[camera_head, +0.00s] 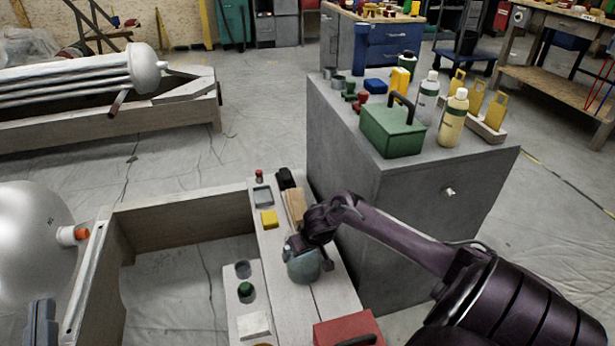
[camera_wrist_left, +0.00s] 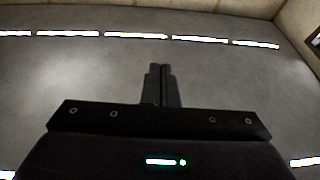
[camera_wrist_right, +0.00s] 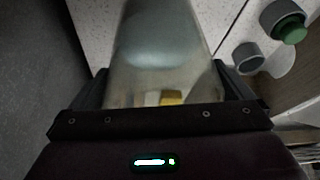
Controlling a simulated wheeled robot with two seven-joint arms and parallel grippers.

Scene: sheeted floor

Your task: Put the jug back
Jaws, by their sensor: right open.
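The jug (camera_head: 303,265) is rounded and blue-green and stands on the pale bench in the head view. In the right wrist view the jug (camera_wrist_right: 165,50) looks translucent and fills the space between the fingers. My right gripper (camera_head: 308,250), on the arm from the right, is at the jug's top and hides part of it. In the right wrist view its fingers (camera_wrist_right: 160,68) are spread on either side of the jug; contact cannot be told. My left gripper (camera_wrist_left: 161,72) is shut and empty in its wrist view, with ceiling lights behind it.
A red box (camera_head: 347,330) lies just in front of the jug. A yellow block (camera_head: 269,219) and wooden block (camera_head: 295,204) lie behind it. A grey cabinet (camera_head: 345,165) rises close on the right, bearing a green toolbox (camera_head: 392,131) and bottles.

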